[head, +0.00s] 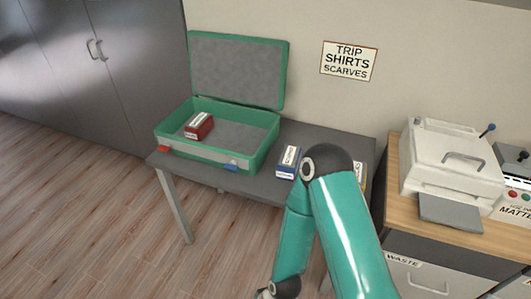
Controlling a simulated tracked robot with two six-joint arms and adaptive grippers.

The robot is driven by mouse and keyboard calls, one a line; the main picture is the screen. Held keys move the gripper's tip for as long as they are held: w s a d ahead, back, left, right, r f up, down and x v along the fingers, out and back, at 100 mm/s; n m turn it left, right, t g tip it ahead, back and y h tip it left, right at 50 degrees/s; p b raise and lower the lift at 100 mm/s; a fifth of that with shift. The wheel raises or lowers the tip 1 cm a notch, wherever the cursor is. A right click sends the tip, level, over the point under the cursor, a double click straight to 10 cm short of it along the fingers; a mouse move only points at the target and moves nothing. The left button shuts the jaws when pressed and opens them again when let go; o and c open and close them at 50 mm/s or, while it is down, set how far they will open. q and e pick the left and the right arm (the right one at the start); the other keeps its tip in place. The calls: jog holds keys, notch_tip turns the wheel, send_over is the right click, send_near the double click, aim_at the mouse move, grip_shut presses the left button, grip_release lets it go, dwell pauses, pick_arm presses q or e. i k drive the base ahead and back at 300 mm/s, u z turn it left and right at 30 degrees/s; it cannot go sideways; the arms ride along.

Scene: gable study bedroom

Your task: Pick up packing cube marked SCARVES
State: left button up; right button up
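A blue packing cube (288,162) with a white label stands on the dark table, right of the open suitcase. Its lettering is too small to read with certainty. A yellowish cube (358,172) with a pale label is mostly hidden behind my teal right arm. A red cube (199,126) with a white label lies inside the green suitcase (262,161), at its left. I cannot tell which cube is marked SCARVES. My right arm rises from the bottom, bends near the table's front edge and drops to the bottom edge; its gripper is out of frame. My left gripper is not in view.
A wall sign (348,61) reads TRIP, SHIRTS, SCARVES. The grey table (213,178) has little bare top beside the suitcase. A wooden-topped cabinet (408,214) with a white machine (452,160) stands at right. Grey wardrobe doors (100,70) stand at left. The wood floor at left is clear.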

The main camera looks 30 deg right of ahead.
aim_at(287, 166)
jog(key=z, duration=0.1)
jog(key=i, duration=0.8)
jog(key=z, duration=0.65)
